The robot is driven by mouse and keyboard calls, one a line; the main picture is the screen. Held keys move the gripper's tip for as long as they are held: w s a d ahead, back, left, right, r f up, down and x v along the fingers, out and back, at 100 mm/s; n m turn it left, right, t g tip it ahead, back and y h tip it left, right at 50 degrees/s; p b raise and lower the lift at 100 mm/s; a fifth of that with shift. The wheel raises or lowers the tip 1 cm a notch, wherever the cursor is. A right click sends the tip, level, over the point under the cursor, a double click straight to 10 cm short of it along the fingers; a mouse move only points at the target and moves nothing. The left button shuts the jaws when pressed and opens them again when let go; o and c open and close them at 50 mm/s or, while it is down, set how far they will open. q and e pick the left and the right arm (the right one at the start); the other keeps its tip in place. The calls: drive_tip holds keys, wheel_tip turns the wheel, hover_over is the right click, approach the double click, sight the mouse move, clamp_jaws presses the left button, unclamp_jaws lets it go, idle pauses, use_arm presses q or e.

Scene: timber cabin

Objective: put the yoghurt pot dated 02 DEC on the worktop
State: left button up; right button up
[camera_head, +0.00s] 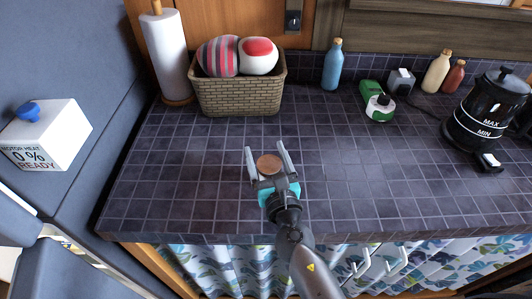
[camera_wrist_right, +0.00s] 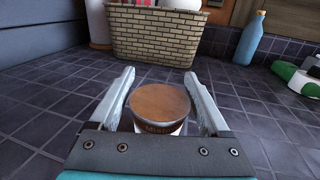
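A small round pot (camera_head: 269,164) with a brown lid stands upright on the dark tiled worktop (camera_head: 190,170). In the right wrist view the pot (camera_wrist_right: 160,102) shows its lid and a strip of pale side with part of a label; no date is readable. My right gripper (camera_head: 265,147) is low over the worktop, its two fingers spread on either side of the pot. In the right wrist view the fingers (camera_wrist_right: 159,74) look apart from the pot, with narrow gaps. My left gripper is not in view.
A wicker basket (camera_head: 240,98) and paper roll (camera_head: 165,50) stand behind. A blue bottle (camera_head: 333,68), green-and-white item (camera_head: 378,104) and black kettle (camera_head: 485,115) stand to the right. A white box (camera_head: 50,135) is at left. The tiles around the pot are clear.

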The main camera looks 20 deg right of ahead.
drive_tip(key=shift+o, duration=1.1)
drive_tip(key=shift+r, duration=0.25)
drive_tip(key=shift+s+f, duration=0.1)
drive_tip(key=shift+s, duration=0.25)
drive_tip(key=s, duration=0.3)
drive_tip(key=s+b, duration=0.1)
drive_tip(key=s, duration=0.3)
drive_tip(key=s+b, duration=0.1)
drive_tip(key=s, duration=0.2)
drive_tip(key=shift+s+a, duration=0.15)
drive_tip(key=shift+a, duration=0.1)
drive_tip(key=shift+s, duration=0.5)
